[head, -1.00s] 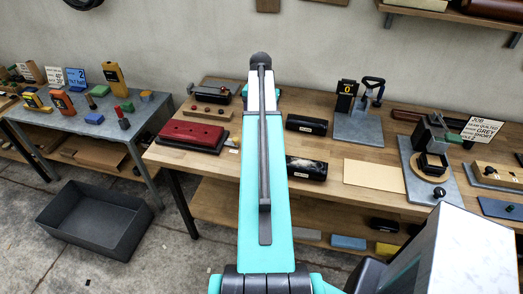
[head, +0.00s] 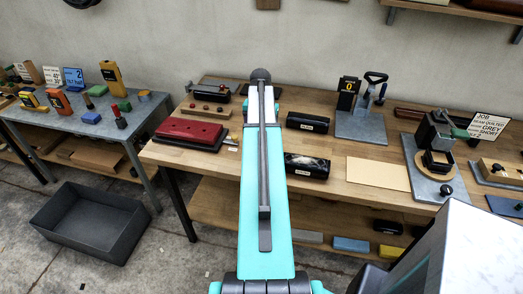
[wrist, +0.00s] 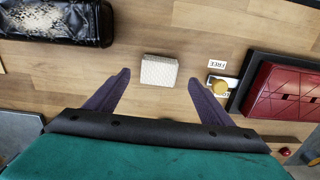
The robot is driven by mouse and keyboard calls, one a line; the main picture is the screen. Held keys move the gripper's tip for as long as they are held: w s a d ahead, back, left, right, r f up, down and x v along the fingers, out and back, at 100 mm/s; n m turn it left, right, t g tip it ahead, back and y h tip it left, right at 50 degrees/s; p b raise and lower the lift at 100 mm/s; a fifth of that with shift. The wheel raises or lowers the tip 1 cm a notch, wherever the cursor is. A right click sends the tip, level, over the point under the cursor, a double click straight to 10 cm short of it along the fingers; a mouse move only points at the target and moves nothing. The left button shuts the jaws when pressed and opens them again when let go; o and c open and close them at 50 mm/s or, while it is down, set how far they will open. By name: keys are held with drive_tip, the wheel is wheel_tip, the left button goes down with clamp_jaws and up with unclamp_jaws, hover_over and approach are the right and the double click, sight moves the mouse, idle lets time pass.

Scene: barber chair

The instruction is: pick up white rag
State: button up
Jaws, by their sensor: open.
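The white rag (wrist: 159,71) is a small, pale, textured folded block lying on the wooden tabletop in the wrist view. My gripper (wrist: 158,80) is open, with its two dark fingers apart on the left and right of the rag in the picture. Nothing is between the fingers that I can see being gripped, and I cannot tell the height above the table. In the head view my own arm covers the spot, so the rag and the fingers are hidden there.
A red tufted case (wrist: 287,92) and a brass knob (wrist: 220,87) lie to the right of the rag. A black snakeskin roll (wrist: 55,22) lies upper left. A FREE label (wrist: 217,64) is near the knob. In the head view a grey bin (head: 92,222) stands on the floor.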

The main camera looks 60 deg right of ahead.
drive_tip(key=shift+f, duration=0.1)
idle(0.3)
drive_tip(key=shift+d+f+b, duration=0.2)
drive_tip(key=shift+f+b, duration=1.55)
drive_tip(key=shift+f, duration=0.75)
drive_tip(key=c, duration=1.1)
